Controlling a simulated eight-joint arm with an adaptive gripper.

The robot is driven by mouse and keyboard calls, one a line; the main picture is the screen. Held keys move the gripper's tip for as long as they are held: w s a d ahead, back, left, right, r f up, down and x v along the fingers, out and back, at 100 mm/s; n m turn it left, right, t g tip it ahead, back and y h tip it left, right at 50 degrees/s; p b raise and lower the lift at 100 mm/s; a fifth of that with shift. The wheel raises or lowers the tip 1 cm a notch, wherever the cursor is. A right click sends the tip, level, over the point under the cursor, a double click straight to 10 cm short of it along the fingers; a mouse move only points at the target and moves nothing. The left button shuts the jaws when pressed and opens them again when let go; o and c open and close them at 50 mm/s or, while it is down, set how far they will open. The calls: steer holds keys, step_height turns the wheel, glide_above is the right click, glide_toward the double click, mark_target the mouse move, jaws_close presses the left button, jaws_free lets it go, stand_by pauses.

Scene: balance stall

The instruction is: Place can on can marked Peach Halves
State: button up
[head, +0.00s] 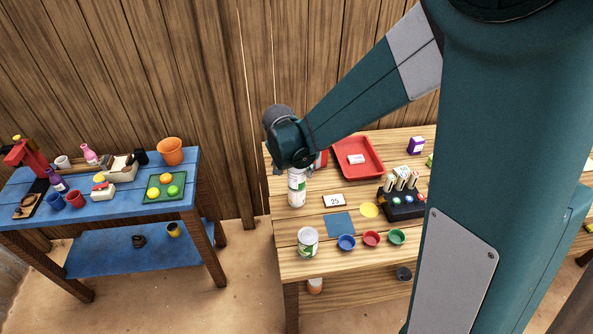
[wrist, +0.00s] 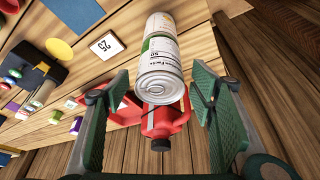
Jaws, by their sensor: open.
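Two white cans stand end to end in a stack, seen in the head view below my wrist. The upper can (wrist: 160,72) shows its silver lid and a white label with small print in the wrist view. In the head view my wrist hides the fingers. Another can (head: 308,243) with a green-and-white label stands apart near the table's front edge.
A red container (wrist: 163,121) stands close behind the stack, near the red tray (head: 372,168). A card marked 25 (head: 334,200), a blue square (head: 340,223) and small coloured bowls (head: 371,238) lie to the right. A blue table (head: 110,210) stands at left.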

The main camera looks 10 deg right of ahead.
steer(key=p+v, duration=0.1)
steer(key=v, duration=0.9)
stand_by(0.7)
steer(key=s+d+r+n+t, duration=0.1)
steer(key=s+d+r+n, duration=0.1)
steer(key=s, duration=0.6)
steer(key=s+d+r+n+t+y, duration=0.1)
steer(key=s+d+r, duration=0.3)
steer(key=s, duration=0.5)
steer(key=s+d+r+n+t+y, duration=0.1)
steer(key=s+d+r+n, duration=0.2)
steer(key=s, duration=0.6)
steer(key=shift+s+d+r, duration=0.2)
steer(key=shift+d+r, duration=0.15)
steer(key=shift+d, duration=0.9)
